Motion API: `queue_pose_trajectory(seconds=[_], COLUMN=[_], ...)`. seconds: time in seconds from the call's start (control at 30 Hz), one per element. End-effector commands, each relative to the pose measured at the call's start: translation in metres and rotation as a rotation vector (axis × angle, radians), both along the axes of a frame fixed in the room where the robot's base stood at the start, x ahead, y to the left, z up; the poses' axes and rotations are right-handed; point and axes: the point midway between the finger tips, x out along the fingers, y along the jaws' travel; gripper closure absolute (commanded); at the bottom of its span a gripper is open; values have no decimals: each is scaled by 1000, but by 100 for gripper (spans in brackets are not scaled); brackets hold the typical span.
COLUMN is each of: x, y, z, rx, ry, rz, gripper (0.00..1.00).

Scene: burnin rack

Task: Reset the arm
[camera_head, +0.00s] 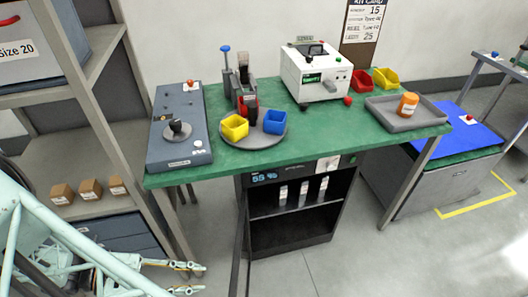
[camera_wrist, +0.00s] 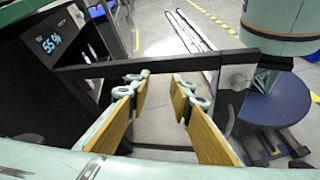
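My gripper (camera_head: 196,279) is low at the bottom left in the head view, left of the dark cabinet (camera_head: 290,236) under the green table. In the wrist view my gripper (camera_wrist: 160,88) has its two tan-padded fingers apart, with only grey floor showing between them. It is empty. A dark door frame (camera_wrist: 130,69) crosses the wrist view close around the fingers; whether it touches them I cannot tell. The cabinet door (camera_head: 240,245) stands open, seen nearly edge-on in the head view.
The green table (camera_head: 340,131) carries a white tester (camera_head: 317,72), coloured bins and a grey tray (camera_head: 405,113). A shelf rack (camera_head: 100,100) with small brown boxes stands at left. The cabinet holds several upright pieces. Open floor lies at lower right.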

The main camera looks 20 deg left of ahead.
Motion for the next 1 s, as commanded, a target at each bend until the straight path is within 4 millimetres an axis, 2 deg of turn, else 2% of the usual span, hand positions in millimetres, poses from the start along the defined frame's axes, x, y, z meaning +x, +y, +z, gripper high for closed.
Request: queue_pose_trajectory(seconds=[0.03,0.47,1.0], x=[10,84,170], y=[-1,-22,-72], z=[9,75,158], rx=[19,163,338], ry=[0,-17,-67], rz=[-28,-246,-517], gripper=[80,80,80])
